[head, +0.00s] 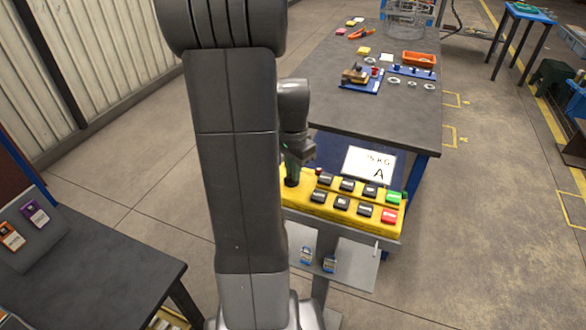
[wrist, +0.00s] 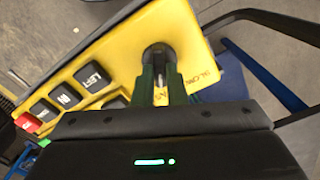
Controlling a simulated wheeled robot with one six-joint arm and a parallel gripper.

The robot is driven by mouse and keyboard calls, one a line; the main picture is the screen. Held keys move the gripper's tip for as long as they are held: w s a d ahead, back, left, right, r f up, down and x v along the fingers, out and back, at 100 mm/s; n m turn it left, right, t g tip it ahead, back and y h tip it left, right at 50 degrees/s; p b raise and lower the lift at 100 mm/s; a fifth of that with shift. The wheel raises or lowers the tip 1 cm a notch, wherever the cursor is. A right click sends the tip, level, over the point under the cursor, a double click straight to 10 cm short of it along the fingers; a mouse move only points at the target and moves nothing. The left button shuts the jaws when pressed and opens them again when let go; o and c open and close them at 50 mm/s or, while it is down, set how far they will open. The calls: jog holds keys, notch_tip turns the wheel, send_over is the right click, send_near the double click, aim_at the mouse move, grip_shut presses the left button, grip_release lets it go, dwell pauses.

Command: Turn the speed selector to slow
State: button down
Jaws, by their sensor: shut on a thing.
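The yellow control box (head: 335,215) stands on a stand at the near end of the long table. The speed selector, a round black knob (wrist: 158,49), sits at the box's left end in the head view and near the top in the wrist view. My gripper (wrist: 161,72) is shut on the selector, with a dark green finger on each side. The word SLOW (wrist: 206,76) shows right of the knob in the wrist view. A second label beside the fingers is partly hidden. The knob's pointer is hidden, so its setting cannot be told.
Black push buttons, a green button (head: 394,198) and a red button (head: 389,216) fill the rest of the box. A white card (head: 369,165) marked A stands behind it. The long table (head: 385,115) carries trays and small parts. A dark table (head: 85,265) stands left.

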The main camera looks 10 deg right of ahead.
jog(key=n, duration=0.5)
jog(key=shift+w+n, duration=0.1)
jog(key=shift+n, duration=0.3)
jog(key=n, duration=0.5)
jog(key=shift+a, duration=0.15)
jog(key=shift+r+n, duration=0.1)
jog(key=shift+n, duration=0.3)
jog(key=c, duration=1.5)
grip_release()
jog(key=shift+o, duration=0.2)
notch_tip(320, 180, up, 14)
jog(key=shift+b, duration=0.3)
jog(key=shift+f, duration=0.25)
